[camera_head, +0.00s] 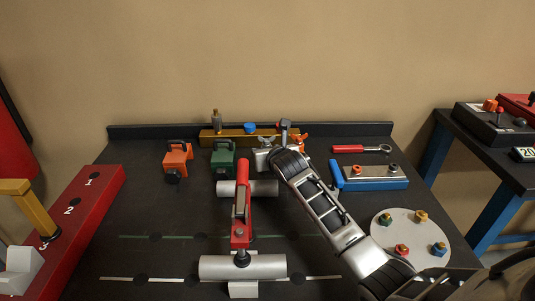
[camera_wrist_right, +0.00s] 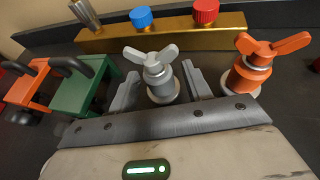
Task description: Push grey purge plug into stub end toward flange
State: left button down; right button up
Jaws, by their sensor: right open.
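The grey plug (camera_wrist_right: 155,72) has a two-winged top and a round body, and stands upright in the right wrist view. It also shows in the head view (camera_head: 265,142), small and partly crowded by my right gripper. My right gripper (camera_wrist_right: 162,82) is open. Its two fingers are on either side of the grey plug, with no clear contact visible. I cannot tell which is the stub end. My left gripper is not in view.
An orange winged plug (camera_wrist_right: 248,76) stands right of the grey one. Behind is a brass rail (camera_wrist_right: 160,36) with blue and red knobs. Orange (camera_head: 175,160) and green (camera_head: 223,160) blocks stand left. A round plate (camera_head: 410,225) with bolts lies right.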

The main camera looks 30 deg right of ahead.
aim_at(267, 136)
jog(key=c, duration=1)
jog(key=shift+o, duration=0.2)
jog(key=shift+r, duration=0.15)
notch_tip(267, 136, up, 2)
jog(key=p, duration=0.3)
jog(key=shift+r, duration=0.2)
jog(key=shift+r+p, duration=0.6)
jog(key=shift+r, duration=2.6)
